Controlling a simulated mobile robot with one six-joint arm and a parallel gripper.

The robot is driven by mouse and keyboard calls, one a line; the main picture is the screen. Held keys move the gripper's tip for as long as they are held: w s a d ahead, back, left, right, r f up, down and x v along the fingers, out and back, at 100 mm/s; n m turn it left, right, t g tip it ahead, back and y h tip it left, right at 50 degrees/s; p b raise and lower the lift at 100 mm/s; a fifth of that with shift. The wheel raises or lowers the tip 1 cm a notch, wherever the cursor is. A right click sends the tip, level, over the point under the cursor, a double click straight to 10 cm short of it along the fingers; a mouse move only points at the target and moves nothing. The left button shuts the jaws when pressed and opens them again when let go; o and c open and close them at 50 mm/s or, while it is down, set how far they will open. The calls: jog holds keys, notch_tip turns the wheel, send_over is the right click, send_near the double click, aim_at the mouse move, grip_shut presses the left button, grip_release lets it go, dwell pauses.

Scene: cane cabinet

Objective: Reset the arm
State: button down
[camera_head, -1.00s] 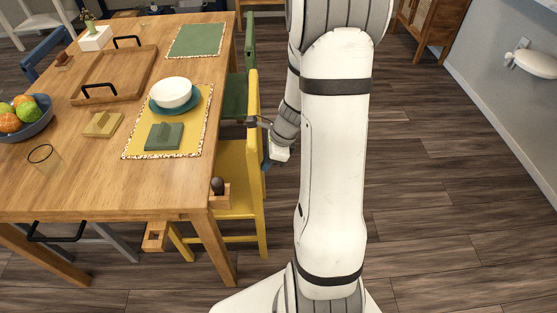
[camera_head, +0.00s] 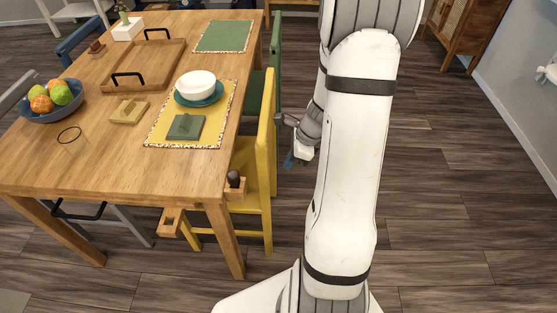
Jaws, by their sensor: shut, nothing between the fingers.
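My white arm (camera_head: 350,170) stands on the right of the table, its thick segment rising upright with a slight lean to the right. Its upper end leaves the top of the picture. The wrist hangs down behind the thick segment. My gripper (camera_head: 290,160) shows small and dark beside the yellow chair's backrest, with a blue part at its end. It is shut and holds nothing.
A wooden table (camera_head: 110,165) on the left bears a tray (camera_head: 150,60), a fruit bowl (camera_head: 52,105) and a placemat (camera_head: 160,128) with dishes. A yellow chair (camera_head: 266,170) and a green chair (camera_head: 276,60) stand close to my gripper. Floor (camera_head: 450,200) on the right is clear.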

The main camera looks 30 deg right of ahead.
jog(key=p+v, duration=0.2)
jog(key=v, duration=0.7)
jog(key=shift+r, duration=0.35)
jog(key=s+a+r+n+h+p, duration=0.2)
jog(key=s+a+r+n+p, duration=0.2)
jog(key=a+r+n, duration=0.4)
jog(key=s+a+r+n+h+p, duration=0.1)
jog(key=s+a+r+n+p, duration=0.4)
jog(key=r+n, duration=0.8)
jog(key=s+a+n, duration=0.2)
jog(key=a, duration=0.1)
jog(key=shift+s+r+n+t+h, duration=0.3)
jog(key=shift+s+r+h, duration=0.05)
jog(key=shift+r+h, duration=0.05)
